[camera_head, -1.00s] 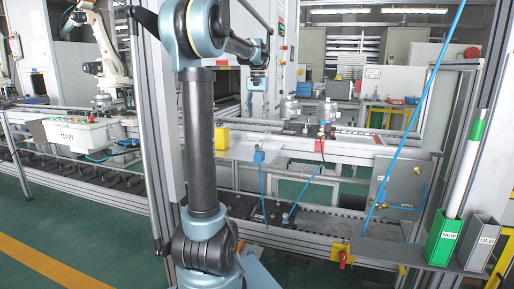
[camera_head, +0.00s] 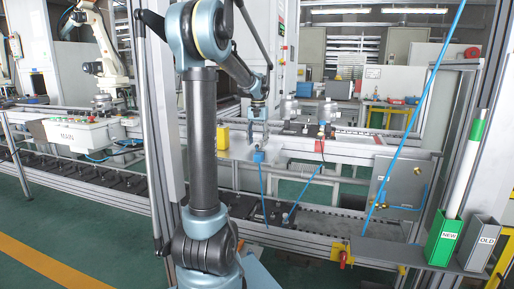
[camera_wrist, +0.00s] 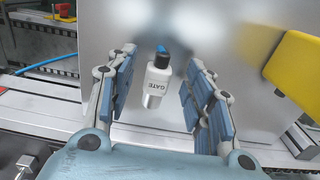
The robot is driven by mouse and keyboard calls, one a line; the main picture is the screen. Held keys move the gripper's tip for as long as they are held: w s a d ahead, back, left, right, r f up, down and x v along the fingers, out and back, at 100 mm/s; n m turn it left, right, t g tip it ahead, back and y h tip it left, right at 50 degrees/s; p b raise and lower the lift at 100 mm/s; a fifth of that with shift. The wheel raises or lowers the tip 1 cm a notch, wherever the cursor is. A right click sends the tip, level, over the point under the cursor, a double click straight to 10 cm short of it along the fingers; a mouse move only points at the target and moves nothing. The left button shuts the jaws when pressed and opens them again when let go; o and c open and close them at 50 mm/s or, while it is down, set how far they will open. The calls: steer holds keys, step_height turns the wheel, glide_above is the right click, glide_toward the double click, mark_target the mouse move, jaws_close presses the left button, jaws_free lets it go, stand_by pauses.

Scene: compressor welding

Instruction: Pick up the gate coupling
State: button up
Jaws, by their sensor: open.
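The gate coupling (camera_wrist: 158,84) is a small pale cylinder marked GATE, with a dark collar and a blue end, in the middle of the wrist view. It is at a smooth metal plate (camera_wrist: 120,30). My gripper (camera_wrist: 161,76) is open, with one blue-padded finger on each side of the coupling and a visible gap to both. In the head view my gripper (camera_head: 257,138) is low over the plate, just above a blue fitting (camera_head: 258,156) with a blue hose. The coupling's pale body is too small to make out there.
A yellow block (camera_wrist: 296,68) stands close beside the right finger in the wrist view; it also shows in the head view (camera_head: 223,136). A red part (camera_head: 320,147) sits right of the plate. A blue hose (camera_head: 412,115) crosses at the right. Green NEW (camera_head: 447,236) and grey OLD (camera_head: 483,242) bins stand at front right.

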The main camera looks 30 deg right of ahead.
mark_target(257, 142)
steer(key=shift+f, duration=0.5)
jaws_close()
steer(key=shift+r, duration=0.1)
step_height(257, 142, up, 10)
stand_by(0.4)
